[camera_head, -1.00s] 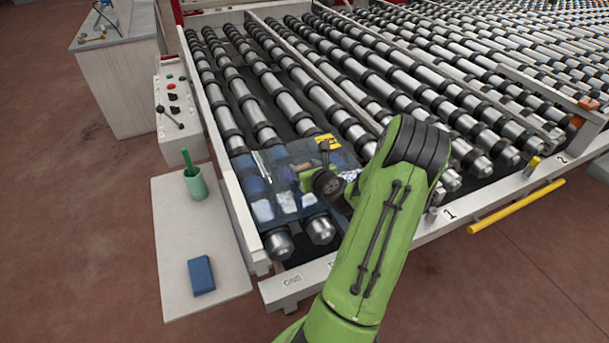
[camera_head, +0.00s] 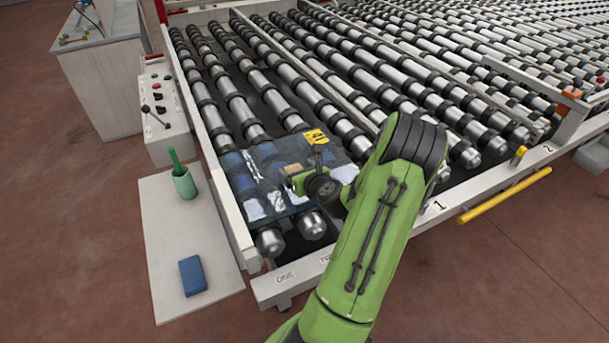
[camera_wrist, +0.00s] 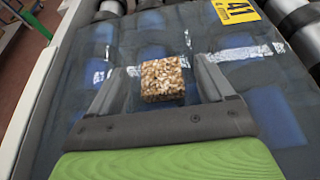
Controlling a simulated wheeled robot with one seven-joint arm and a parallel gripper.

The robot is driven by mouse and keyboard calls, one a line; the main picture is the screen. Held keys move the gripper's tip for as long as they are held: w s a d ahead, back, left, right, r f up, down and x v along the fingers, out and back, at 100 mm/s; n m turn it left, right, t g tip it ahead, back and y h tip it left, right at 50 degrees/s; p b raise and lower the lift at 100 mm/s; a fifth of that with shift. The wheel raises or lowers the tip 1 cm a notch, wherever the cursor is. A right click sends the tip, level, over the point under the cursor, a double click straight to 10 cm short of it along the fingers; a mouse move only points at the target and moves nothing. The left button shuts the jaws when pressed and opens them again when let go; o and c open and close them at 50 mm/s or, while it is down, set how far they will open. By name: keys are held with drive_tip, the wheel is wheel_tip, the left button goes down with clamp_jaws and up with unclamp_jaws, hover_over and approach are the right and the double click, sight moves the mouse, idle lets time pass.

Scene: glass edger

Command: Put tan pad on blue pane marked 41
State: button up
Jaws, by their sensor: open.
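The tan pad (camera_wrist: 162,79), a small speckled block, lies on the blue pane (camera_wrist: 83,83) between my fingers in the wrist view. It also shows as a small tan patch in the head view (camera_head: 292,168). My gripper (camera_wrist: 158,68) is open, with a narrow gap on each side of the pad. The pane is dark, see-through and glossy, and a yellow label marked 41 (camera_wrist: 237,10) sits at its far edge. In the head view the pane (camera_head: 262,180) lies on the near end of the left rollers, and my arm hides part of its right side.
A blue block (camera_head: 193,275) and a green cup (camera_head: 184,184) stand on a pale side shelf (camera_head: 165,245). A control box (camera_head: 160,105) is behind it. A white rail (camera_head: 228,205) runs along the conveyor's left. A yellow bar (camera_head: 505,195) runs along its front.

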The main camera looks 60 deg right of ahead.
drive_tip(key=v, duration=1)
drive_tip(key=w+a+n+y, duration=0.2)
drive_tip(key=a+n, duration=0.1)
drive_tip(key=n, duration=0.1)
drive_tip(key=w+a+n+y, duration=0.1)
drive_tip(key=w+a+n, duration=0.2)
drive_tip(key=a+n, duration=0.1)
drive_tip(key=w+a+r+n+y, duration=0.1)
drive_tip(key=w+a+n+y, duration=0.1)
drive_tip(key=a+n, duration=0.2)
drive_tip(key=shift+w+a+y, duration=0.1)
drive_tip(key=shift+w+y, duration=0.2)
drive_tip(key=shift+w, duration=0.05)
drive_tip(key=s+a+r+n+g+y, duration=0.1)
drive_tip(key=s+a+r+n+g, duration=0.15)
drive_tip(key=a+n, duration=0.8)
drive_tip(key=s+a+r+n+g, duration=0.2)
drive_tip(key=a+r+n+g, duration=0.15)
drive_tip(key=a+n, duration=0.7)
drive_tip(key=s+a+r+n, duration=0.1)
drive_tip(key=s+r+n, duration=0.3)
drive_tip(key=s+n, duration=0.4)
drive_tip(key=shift+a+n, duration=0.3)
drive_tip(key=shift+n, duration=0.3)
drive_tip(key=shift+s+r, duration=0.1)
drive_tip(key=shift+r, duration=0.05)
